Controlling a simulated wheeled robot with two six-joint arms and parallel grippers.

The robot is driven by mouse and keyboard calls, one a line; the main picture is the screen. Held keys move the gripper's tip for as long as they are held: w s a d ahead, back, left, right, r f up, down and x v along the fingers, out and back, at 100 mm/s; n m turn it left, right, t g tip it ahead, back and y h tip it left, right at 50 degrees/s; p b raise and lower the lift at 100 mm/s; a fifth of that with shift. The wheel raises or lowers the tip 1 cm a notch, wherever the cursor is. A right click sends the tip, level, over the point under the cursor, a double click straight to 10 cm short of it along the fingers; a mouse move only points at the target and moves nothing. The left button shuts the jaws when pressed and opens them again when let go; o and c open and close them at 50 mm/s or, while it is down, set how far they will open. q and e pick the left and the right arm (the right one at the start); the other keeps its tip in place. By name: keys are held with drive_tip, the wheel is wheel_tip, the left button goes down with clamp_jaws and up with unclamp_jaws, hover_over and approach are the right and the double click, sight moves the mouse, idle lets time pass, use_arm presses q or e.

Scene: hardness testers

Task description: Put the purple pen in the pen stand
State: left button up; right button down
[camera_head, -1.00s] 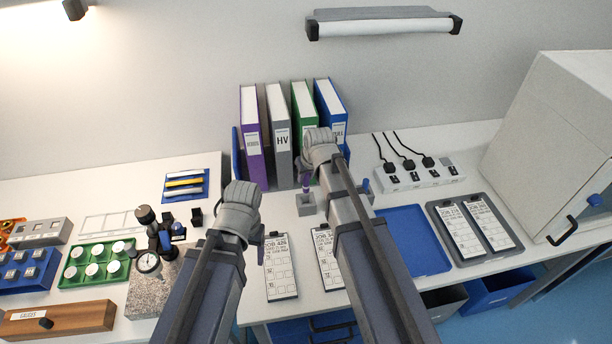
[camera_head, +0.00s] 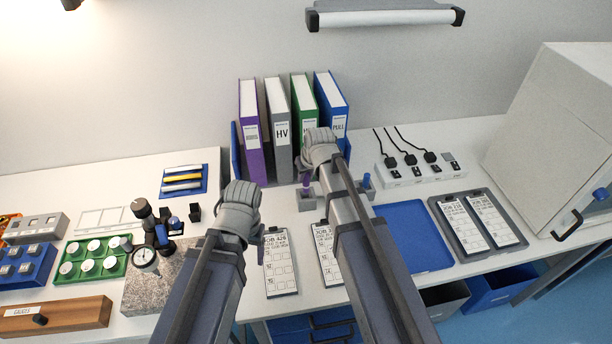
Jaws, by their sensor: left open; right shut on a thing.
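The purple pen (camera_head: 306,181) stands upright just beyond my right forearm, its lower end at a small grey pen stand (camera_head: 306,202). I cannot tell whether its tip is inside the stand or just above it. My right gripper (camera_head: 307,169) is shut on the purple pen, pointing down from above; its wrist and arm hide most of the fingers. My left gripper (camera_head: 263,246) is open and empty, to the left of the stand, above the edge of a clipboard (camera_head: 281,262).
Binders (camera_head: 251,140) stand behind the stand. A blue tray (camera_head: 413,237), a power strip (camera_head: 420,172) and a tray of clipboards (camera_head: 478,225) lie right. A dial gauge on a stone base (camera_head: 150,285) stands left.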

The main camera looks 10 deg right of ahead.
use_arm(q)
drive_tip(key=shift+f, duration=0.2)
use_arm(e)
drive_tip(key=shift+f, duration=0.2)
use_arm(q)
drive_tip(key=shift+f+b, duration=2.25)
drive_tip(key=shift+b, duration=0.15)
use_arm(e)
drive_tip(key=shift+f, duration=2.25)
drive_tip(key=c, duration=0.6)
unclamp_jaws()
use_arm(q)
drive_tip(key=shift+r, duration=0.1)
use_arm(e)
drive_tip(key=shift+r, duration=0.1)
drive_tip(key=p+v, duration=0.7)
drive_tip(key=shift+s+r, duration=0.15)
drive_tip(key=shift+r, duration=0.25)
use_arm(q)
wheel_tip(320, 180, up, 7)
use_arm(e)
drive_tip(key=shift+f, duration=0.1)
